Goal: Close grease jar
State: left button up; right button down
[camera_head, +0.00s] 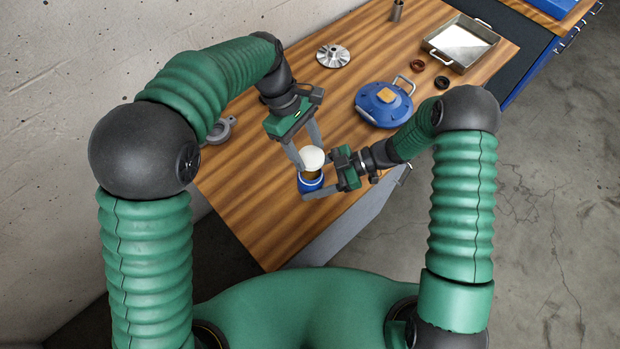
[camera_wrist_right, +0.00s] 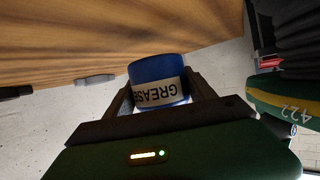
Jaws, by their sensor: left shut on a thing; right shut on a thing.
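The blue grease jar (camera_head: 311,182) is over the front part of the wooden bench, with brown grease showing inside its rim. My right gripper (camera_head: 316,190) is shut around the jar's body from the right. In the right wrist view the jar (camera_wrist_right: 157,80) sits between both fingers with its "GREASE" label facing the camera. A white round lid (camera_head: 312,157) is held in my left gripper (camera_head: 309,152), slightly above and behind the jar's mouth. The lid is apart from the rim or only partly over it; I cannot tell whether they touch.
The wooden bench (camera_head: 250,205) has free room left of the jar. A blue round housing (camera_head: 383,104) with a handle lies behind the right arm. A metal impeller (camera_head: 333,55), dark and brown rings (camera_head: 417,65) and a metal tray (camera_head: 437,46) stand farther back.

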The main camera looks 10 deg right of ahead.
aim_at(314, 177)
pick_arm(q)
jog(key=shift+f, duration=1.8)
jog(key=shift+f, duration=0.8)
jog(key=shift+f, duration=0.55)
